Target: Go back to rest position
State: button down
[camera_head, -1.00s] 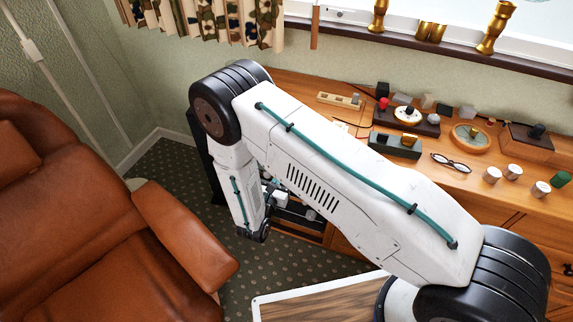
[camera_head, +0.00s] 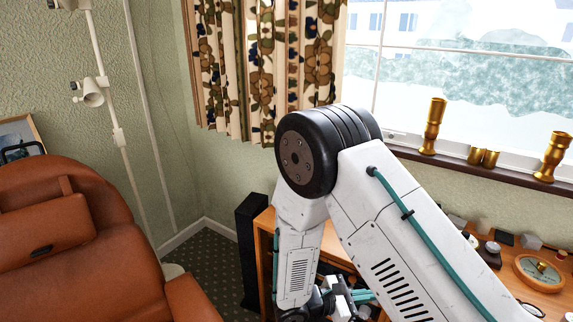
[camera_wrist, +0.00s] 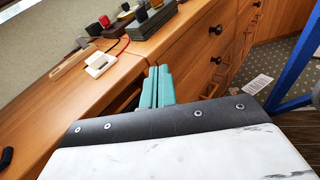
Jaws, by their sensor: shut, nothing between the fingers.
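My gripper shows in the wrist view as two teal fingers (camera_wrist: 157,87) pressed side by side, shut and empty. They are in front of the wooden sideboard (camera_wrist: 70,125), close to its front edge in the picture. In the head view my gripper (camera_head: 362,297) is partly hidden by my own white arm, at the bottom of the picture near the sideboard's left end. My arm is folded, with its black elbow joint high in front of the window corner.
A brown leather armchair (camera_head: 85,250) stands at left. A black tall box (camera_head: 250,245) stands beside the sideboard. Brass vases (camera_head: 432,125) line the windowsill. A white object (camera_wrist: 100,64) lies on the sideboard. A blue bar (camera_wrist: 295,85) is at right in the wrist view.

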jog(key=s+d+r+m+y, duration=0.2)
jog(key=s+r+m+y, duration=0.3)
jog(key=r, duration=0.5)
jog(key=s+d+r+m+g+y, duration=0.1)
jog(key=s+r+m+y, duration=0.4)
jog(key=s+r, duration=0.5)
jog(key=s+d+r+m+g+y, duration=0.1)
jog(key=s+d+r+m+y, duration=0.2)
jog(key=s+r+m+y, duration=0.2)
notch_tip(320, 180, up, 7)
jog(key=s+m, duration=0.3)
jog(key=m, duration=0.1)
jog(key=shift+f+y, duration=0.2)
jog(key=shift+y, duration=0.1)
